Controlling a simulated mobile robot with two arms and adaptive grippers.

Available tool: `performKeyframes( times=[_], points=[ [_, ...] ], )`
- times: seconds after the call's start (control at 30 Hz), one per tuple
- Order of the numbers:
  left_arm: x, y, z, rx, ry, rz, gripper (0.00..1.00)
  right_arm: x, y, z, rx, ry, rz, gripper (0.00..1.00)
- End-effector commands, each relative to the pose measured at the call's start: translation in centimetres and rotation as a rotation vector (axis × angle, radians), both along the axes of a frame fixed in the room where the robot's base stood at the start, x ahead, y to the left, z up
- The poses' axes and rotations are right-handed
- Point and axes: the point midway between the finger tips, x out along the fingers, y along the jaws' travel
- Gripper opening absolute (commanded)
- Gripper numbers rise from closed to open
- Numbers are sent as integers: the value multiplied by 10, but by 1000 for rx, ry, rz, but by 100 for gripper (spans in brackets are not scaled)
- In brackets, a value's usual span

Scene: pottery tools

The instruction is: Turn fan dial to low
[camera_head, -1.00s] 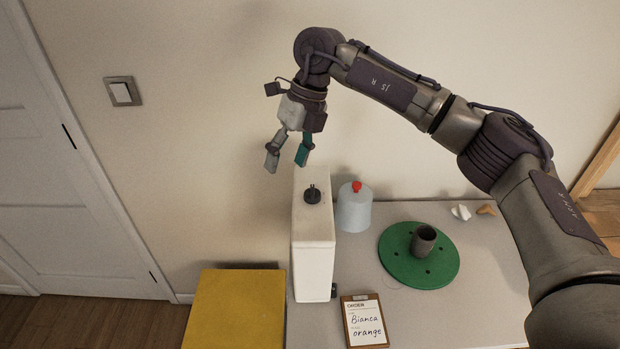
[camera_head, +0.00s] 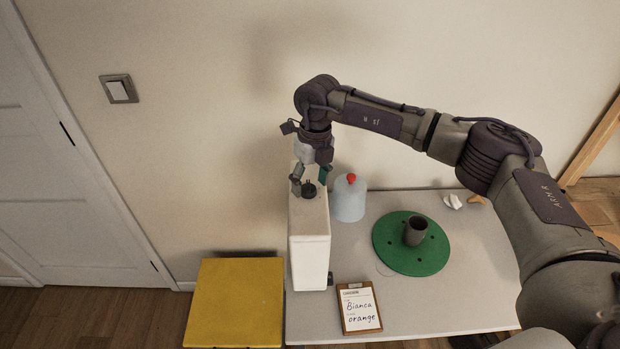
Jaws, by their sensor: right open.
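The fan is a tall white box (camera_head: 309,248) at the left end of the grey table. Its small black dial (camera_head: 308,191) sits on the top face. My right gripper (camera_head: 309,186) points down over the top of the box, with its two fingers apart, one on each side of the dial. I cannot tell whether the fingers touch the dial. The dial's setting is too small to read. My left gripper is not in view.
A pale blue bottle with a red cap (camera_head: 349,198) stands just right of the white box. A grey cup (camera_head: 415,231) stands on a green round board (camera_head: 392,258). A clipboard (camera_head: 358,307) lies at the front. A yellow stool or box (camera_head: 236,303) is at the left.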

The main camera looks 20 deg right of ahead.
Motion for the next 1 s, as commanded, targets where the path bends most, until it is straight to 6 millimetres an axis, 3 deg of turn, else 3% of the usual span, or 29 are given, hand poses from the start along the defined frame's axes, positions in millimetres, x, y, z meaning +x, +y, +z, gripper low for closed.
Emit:
performKeyframes(
  times=[0.4,0.77,1.0],
  points=[
    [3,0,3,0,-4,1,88,-1,1,-10,0,0,1,65],
    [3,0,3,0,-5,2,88,0,1,-9,0,0,1,5],
    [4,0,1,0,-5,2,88,0,1,-10,0,0,-18,5]
  ],
)
